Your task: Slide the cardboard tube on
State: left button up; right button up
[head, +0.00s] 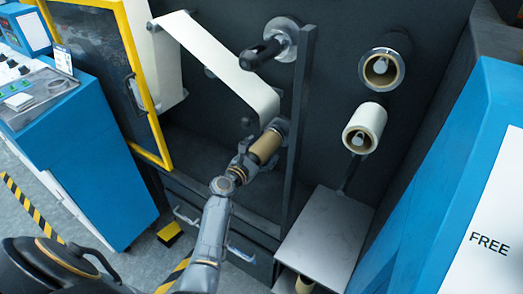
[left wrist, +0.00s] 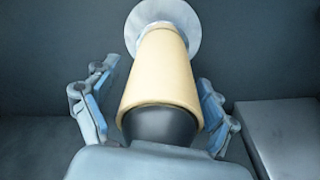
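The tan cardboard tube (head: 266,146) sits around a dark spindle low on the machine face. In the left wrist view the tube (left wrist: 160,75) points toward my camera, with the spindle's dark end (left wrist: 160,127) showing out of its near opening. A pale round flange (left wrist: 164,22) stands at the tube's far end. My left gripper (head: 252,151) is at the tube's near end. Its fingers are spread on either side of the tube, with gaps visible in the wrist view. My right gripper is not in view.
A black spindle (head: 262,54) without a roll sticks out above. A white web (head: 220,65) slopes down toward the tube. Two rolls (head: 382,68) (head: 364,128) hang right of a dark upright post (head: 299,110). A grey metal table (head: 325,238) stands at lower right. A yellow-framed door (head: 137,85) is at left.

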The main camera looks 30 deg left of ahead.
pick_arm(q)
jog(key=shift+s, duration=0.5)
jog(key=s+r, duration=0.1)
jog(key=s, duration=1)
jog(key=shift+a+r, duration=0.15)
